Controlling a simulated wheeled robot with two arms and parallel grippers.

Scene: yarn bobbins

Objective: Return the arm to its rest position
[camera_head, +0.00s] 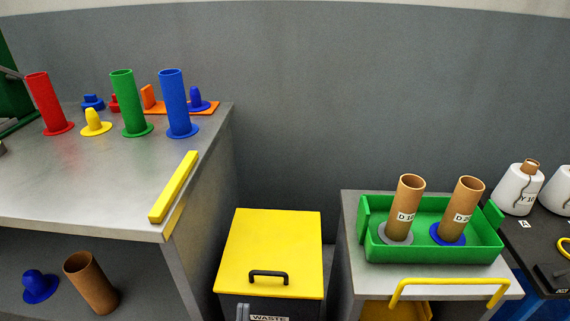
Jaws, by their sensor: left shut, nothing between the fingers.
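A small grey tip at the bottom edge, in front of the yellow-lidded waste bin, looks like my left gripper (243,312). Only its end shows; the rest is below the picture. It appears shut and empty, apart from the table and shelf objects. My right gripper is not in view.
A metal table (80,185) at left holds red, green and blue tubes and small plugs. A brown tube (90,283) and blue plug (39,286) are on its lower shelf. The waste bin (270,245) stands mid-floor. A green tray (375,245) at right holds two labelled cardboard tubes.

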